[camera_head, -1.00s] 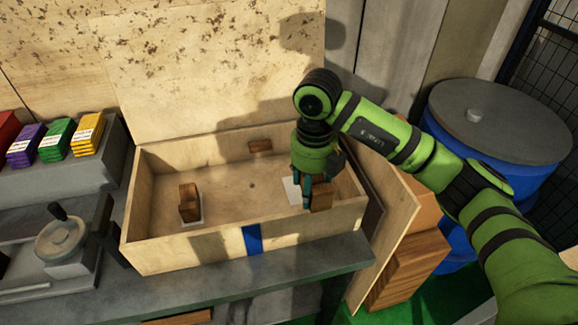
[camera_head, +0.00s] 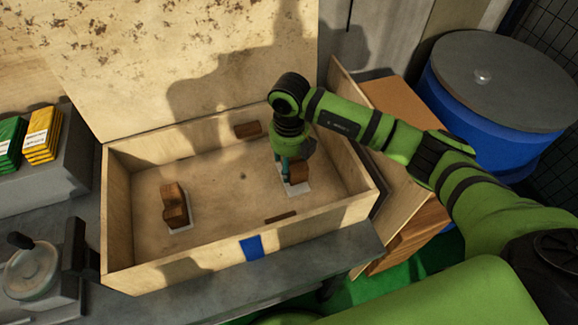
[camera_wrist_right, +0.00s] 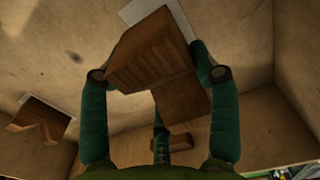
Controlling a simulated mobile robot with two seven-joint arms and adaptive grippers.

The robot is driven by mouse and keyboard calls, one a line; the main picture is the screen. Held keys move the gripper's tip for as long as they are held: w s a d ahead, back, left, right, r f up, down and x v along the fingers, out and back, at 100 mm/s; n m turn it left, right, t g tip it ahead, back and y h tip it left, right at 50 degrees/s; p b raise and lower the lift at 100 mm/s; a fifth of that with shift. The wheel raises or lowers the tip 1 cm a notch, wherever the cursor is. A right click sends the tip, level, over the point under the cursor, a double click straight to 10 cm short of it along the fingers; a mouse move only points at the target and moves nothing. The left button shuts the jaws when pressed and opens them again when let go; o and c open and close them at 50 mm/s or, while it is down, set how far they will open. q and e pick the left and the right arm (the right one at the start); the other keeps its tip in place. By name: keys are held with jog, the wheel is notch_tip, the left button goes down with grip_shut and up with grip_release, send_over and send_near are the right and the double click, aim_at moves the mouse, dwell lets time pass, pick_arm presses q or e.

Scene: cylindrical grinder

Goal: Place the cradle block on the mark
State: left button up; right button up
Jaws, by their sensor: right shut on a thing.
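My right gripper (camera_head: 289,172) is shut on a brown wooden cradle block (camera_head: 300,173) inside the open wooden box (camera_head: 117,225). The block is over or on the white mark (camera_head: 297,191) at the box's right side; I cannot tell if it touches the floor. In the right wrist view the notched block (camera_wrist_right: 155,52) sits between the fingers (camera_wrist_right: 155,78), with part of the white mark (camera_wrist_right: 178,14) showing past its far end. A second cradle block (camera_head: 175,206) stands on another white mark (camera_head: 181,230) at the left. My left gripper is out of view.
A small wooden piece (camera_head: 247,130) lies near the back wall and a thin dark strip (camera_head: 281,217) near the front wall. The box floor's middle is clear. A blue drum (camera_head: 470,110) and wooden boxes (camera_head: 415,110) stand to the right.

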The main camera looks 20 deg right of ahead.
notch_tip(320, 180, down, 3)
jog(key=shift+w+f+p, duration=0.1)
jog(key=shift+f+p, duration=0.1)
jog(key=shift+p, duration=0.2)
jog(key=shift+f, duration=0.15)
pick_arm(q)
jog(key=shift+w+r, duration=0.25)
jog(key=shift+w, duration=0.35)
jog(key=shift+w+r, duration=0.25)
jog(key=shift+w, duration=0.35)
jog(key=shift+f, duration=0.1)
pick_arm(e)
jog(key=shift+f, duration=0.1)
jog(key=o, duration=1.2)
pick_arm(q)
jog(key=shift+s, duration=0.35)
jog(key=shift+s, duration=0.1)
